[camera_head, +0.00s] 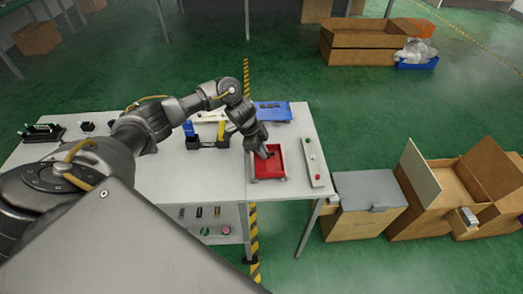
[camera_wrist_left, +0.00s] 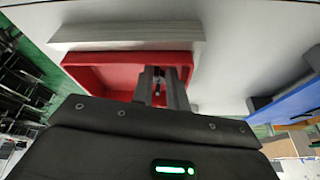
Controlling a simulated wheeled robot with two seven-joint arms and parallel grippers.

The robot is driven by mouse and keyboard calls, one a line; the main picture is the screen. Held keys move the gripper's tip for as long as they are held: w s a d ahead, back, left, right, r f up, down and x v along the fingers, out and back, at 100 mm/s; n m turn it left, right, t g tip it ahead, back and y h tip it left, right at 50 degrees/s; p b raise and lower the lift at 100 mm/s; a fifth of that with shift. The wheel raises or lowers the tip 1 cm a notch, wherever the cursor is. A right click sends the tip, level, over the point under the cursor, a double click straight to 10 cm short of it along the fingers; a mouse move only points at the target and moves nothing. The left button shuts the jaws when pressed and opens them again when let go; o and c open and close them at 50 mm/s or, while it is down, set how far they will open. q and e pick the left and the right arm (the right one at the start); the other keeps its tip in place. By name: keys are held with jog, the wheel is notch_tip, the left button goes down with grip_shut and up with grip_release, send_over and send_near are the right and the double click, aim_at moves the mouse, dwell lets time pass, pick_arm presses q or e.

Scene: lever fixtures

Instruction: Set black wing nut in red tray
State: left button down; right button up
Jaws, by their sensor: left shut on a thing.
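The red tray (camera_head: 283,169) sits on the white table, toward its right end. It also shows in the left wrist view (camera_wrist_left: 105,72). My left gripper (camera_head: 266,154) reaches down over the tray, with its fingertips within the tray's outline. In the left wrist view the fingers (camera_wrist_left: 163,82) are close together on a small dark thing, which I take to be the black wing nut (camera_wrist_left: 158,72). The fingers hide most of it. I cannot tell whether it touches the tray floor. My right gripper is not in view.
A pale panel with buttons (camera_head: 313,162) lies right of the tray. A blue tray (camera_head: 272,111) lies behind it, and a blue and yellow lever fixture (camera_head: 208,136) stands to the left. Cardboard boxes (camera_head: 465,190) stand on the floor at right.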

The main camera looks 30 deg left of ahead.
pick_arm(q)
jog(key=shift+s+f, duration=0.35)
jog(key=shift+f, duration=0.2)
jog(key=c, duration=1.6)
grip_release()
jog(key=shift+d+f, duration=0.1)
jog(key=shift+f, duration=0.05)
jog(key=shift+c, duration=0.2)
jog(key=shift+s, duration=0.1)
jog(key=shift+r, duration=0.6)
jog(key=w+v, duration=0.1)
jog(key=v, duration=1.1)
jog(key=shift+r, duration=0.2)
jog(key=shift+w, duration=0.1)
